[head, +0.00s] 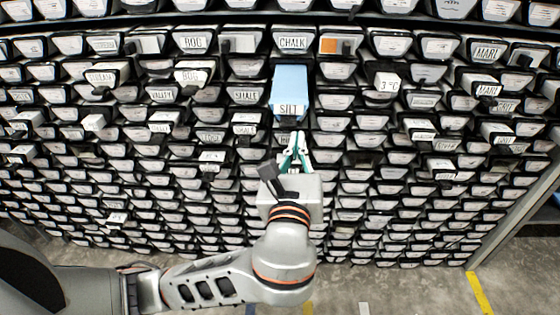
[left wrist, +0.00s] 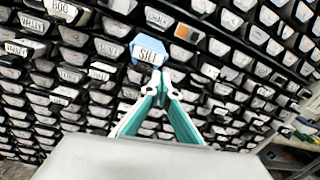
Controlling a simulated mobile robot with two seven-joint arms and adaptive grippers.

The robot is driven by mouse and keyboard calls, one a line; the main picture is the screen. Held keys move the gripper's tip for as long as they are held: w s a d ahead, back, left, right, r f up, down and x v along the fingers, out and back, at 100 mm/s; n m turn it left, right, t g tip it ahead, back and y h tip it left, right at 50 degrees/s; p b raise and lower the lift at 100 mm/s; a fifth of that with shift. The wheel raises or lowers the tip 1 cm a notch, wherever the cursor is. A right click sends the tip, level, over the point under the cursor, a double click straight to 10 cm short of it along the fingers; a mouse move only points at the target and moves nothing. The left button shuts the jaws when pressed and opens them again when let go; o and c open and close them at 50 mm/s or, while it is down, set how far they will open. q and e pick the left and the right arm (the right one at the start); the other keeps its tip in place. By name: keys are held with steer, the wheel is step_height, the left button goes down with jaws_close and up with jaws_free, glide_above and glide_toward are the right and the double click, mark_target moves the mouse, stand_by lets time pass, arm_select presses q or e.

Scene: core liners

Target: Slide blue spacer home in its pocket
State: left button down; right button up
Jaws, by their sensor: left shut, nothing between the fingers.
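The blue spacer (head: 290,85) sticks out of its pocket in the rack, with a white front label reading SILT. It also shows in the left wrist view (left wrist: 150,48), where the fingertips appear just below its labelled face. My left gripper (head: 296,142) is shut and empty, its teal and white fingers pointing up at the rack just below the spacer's front end. I cannot tell whether the tips touch it. In the left wrist view the left gripper (left wrist: 160,75) has its tips together. The inner part of the spacer's pocket is hidden. My right gripper is not in view.
The rack is filled with rows of white-fronted core liners, several labelled, such as the CHALK liner (head: 292,43) above the spacer. An orange block (head: 328,46) sits to the upper right. Some liners protrude, including the 3°C one (head: 388,84). Floor shows below.

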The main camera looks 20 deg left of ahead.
mark_target(288, 128)
arm_select(q)
steer(key=shift+n+g+y, duration=0.4)
steer(key=shift+y, duration=0.2)
steer(key=w+a+f+b, duration=0.2)
steer(key=w+a, duration=0.1)
steer(key=shift+w+a+b, duration=0.2)
steer(key=shift+w+b, duration=0.3)
steer(key=shift+w, duration=0.15)
steer(key=shift+r, duration=0.1)
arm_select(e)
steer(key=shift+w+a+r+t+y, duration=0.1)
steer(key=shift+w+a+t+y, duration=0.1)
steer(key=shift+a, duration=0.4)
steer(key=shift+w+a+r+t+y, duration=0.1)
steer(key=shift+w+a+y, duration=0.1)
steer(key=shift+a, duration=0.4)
arm_select(q)
steer(key=shift+w+a, duration=0.15)
steer(key=shift+w, duration=0.25)
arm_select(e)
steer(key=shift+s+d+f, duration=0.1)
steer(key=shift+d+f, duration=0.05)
